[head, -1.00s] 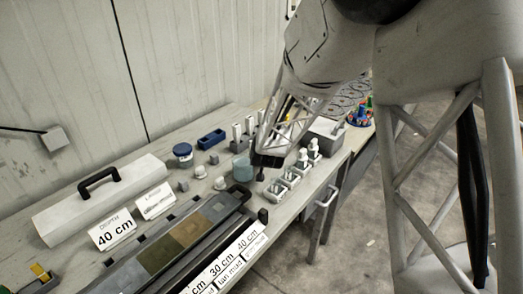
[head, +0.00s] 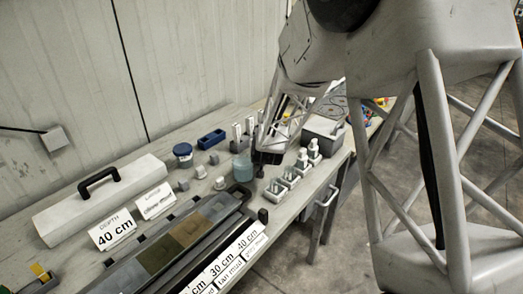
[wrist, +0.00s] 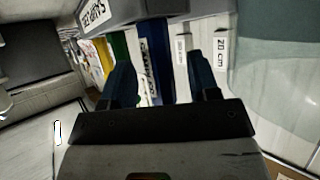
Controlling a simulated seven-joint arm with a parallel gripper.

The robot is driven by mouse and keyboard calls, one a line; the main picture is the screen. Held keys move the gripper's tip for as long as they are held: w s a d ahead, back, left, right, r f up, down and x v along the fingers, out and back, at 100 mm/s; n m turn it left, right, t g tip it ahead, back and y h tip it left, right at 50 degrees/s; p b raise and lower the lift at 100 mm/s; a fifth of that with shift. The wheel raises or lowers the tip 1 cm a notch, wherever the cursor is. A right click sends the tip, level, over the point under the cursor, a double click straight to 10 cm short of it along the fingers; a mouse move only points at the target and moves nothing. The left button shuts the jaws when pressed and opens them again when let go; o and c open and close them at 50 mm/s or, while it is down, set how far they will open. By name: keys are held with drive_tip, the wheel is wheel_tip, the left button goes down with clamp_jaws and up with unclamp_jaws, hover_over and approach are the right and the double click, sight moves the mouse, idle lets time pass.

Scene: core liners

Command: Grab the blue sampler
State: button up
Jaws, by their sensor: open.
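In the wrist view, several upright samplers stand in a row at a grey rack (wrist: 160,9) lettered SAMPLERS. The blue sampler (wrist: 155,40) is near the middle of the row, beside a white labelled strip. A green sampler (wrist: 119,45) and a yellow one (wrist: 104,55) are to its left. My gripper (wrist: 161,65) is open, its two dark fingers apart with the blue sampler showing between them. I cannot tell whether either finger touches it. In the head view my gripper (head: 266,160) is low over the bench, and the blue sampler cannot be made out behind my arm.
A translucent tub (head: 242,168) stands just left of my gripper. Small white trays (head: 283,178) with bottles are to its right, and a grey box (head: 323,138) is behind. A long core tray (head: 175,245) lies in front. A blue tray (head: 211,139) is further back.

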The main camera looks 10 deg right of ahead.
drive_tip(key=shift+w+f, duration=0.2)
drive_tip(key=shift+w, duration=0.2)
idle(0.3)
drive_tip(key=c, duration=1)
drive_tip(key=shift+r, duration=0.1)
drive_tip(key=shift+r, duration=4.95)
